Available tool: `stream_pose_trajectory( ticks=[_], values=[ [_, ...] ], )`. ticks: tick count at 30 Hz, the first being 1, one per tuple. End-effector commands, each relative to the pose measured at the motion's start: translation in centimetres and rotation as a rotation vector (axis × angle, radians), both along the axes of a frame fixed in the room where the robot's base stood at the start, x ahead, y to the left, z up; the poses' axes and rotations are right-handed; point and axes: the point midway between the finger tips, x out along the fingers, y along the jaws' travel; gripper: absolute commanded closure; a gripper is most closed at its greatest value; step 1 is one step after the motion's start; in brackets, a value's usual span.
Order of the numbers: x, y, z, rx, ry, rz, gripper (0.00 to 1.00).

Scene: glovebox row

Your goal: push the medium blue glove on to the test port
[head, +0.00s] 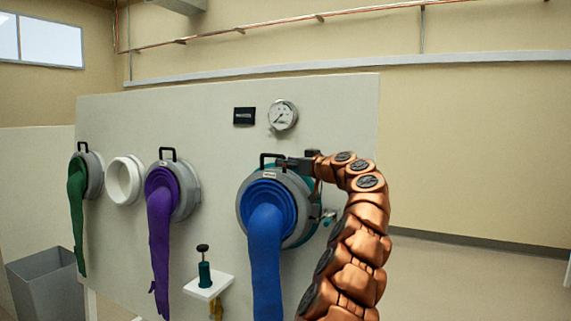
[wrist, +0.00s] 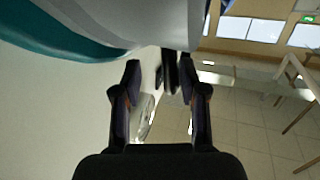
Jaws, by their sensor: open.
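The blue glove (head: 265,235) hangs from a grey ring (head: 244,208) with a black handle (head: 268,156) on top. A teal port (head: 316,226) shows behind the ring's right edge. I cannot tell how closely the ring sits on it. My gripper (head: 290,163) is at the top right of the ring, beside the handle. In the wrist view my gripper (wrist: 160,75) is open. A dark part, likely the handle (wrist: 171,72), shows between the fingers. The pale ring (wrist: 135,20) and teal port (wrist: 50,35) fill the top left there.
The panel (head: 215,110) also bears a purple glove (head: 160,230), an empty white port (head: 123,180), a green glove (head: 77,205) and a gauge (head: 282,115). A small shelf (head: 208,288) with a teal-bodied fitting (head: 204,272) juts out at lower left of the blue glove. The floor at right is clear.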

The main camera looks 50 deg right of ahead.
Motion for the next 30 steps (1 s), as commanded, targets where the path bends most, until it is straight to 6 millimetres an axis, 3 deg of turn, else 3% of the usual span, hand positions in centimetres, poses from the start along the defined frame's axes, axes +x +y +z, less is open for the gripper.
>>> stream_pose_trajectory(
  ticks=[21, 30],
  values=[
    [-5.5, 0.3, 0.2, 0.004, -0.004, 0.002, 0.58],
    [-6.8, 0.3, 0.1, 0.003, -0.003, 0.002, 0.58]
  ],
)
